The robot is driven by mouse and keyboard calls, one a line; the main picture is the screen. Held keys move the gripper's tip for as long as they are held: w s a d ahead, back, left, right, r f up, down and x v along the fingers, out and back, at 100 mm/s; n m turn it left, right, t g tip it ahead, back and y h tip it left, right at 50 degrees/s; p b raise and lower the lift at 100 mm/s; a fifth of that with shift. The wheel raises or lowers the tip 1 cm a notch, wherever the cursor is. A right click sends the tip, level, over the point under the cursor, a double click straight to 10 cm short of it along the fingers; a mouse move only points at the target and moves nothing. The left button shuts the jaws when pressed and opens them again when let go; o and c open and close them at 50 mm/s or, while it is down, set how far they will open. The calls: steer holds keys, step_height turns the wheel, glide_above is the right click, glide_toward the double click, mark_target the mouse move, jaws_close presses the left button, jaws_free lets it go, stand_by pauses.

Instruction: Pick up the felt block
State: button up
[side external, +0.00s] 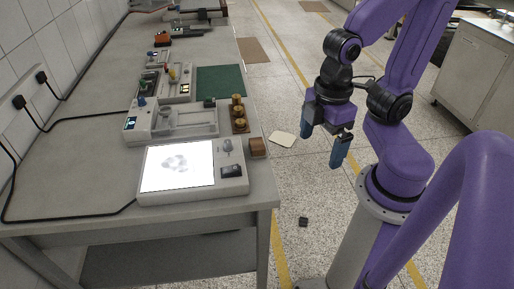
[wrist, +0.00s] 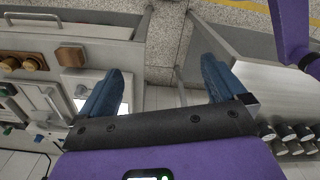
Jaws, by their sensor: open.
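A small brown block (side external: 257,147), which I take to be the felt block, sits at the bench's right edge, beside the white light-panel device. It also shows in the wrist view (wrist: 71,56), upper left, beyond the left fingertip. Its material is hard to tell. My gripper (side external: 322,148) has two blue fingers spread wide with nothing between them. It hangs above the floor, to the right of the bench and clear of the block. In the wrist view the gripper (wrist: 161,68) has floor and a grey panel between its fingertips.
The light-panel device (side external: 190,170) stands at the near end of the bench (side external: 95,155). Brass knobs (side external: 238,112) stand behind the block. More devices line the bench. A small dark cube (side external: 303,222) and a pale sheet (side external: 282,139) lie on the floor. Space around my gripper is free.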

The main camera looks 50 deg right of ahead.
steer(key=w+d+m, duration=0.2)
steer(key=w, duration=1.1)
steer(key=m, duration=0.1)
glide_above(257, 143)
steer(key=f, duration=1.3)
steer(key=shift+s+d+f, duration=0.1)
steer(key=shift+s, duration=0.1)
steer(key=shift+w+f, duration=0.2)
steer(key=shift+f, duration=2.65)
steer(key=c, duration=1.1)
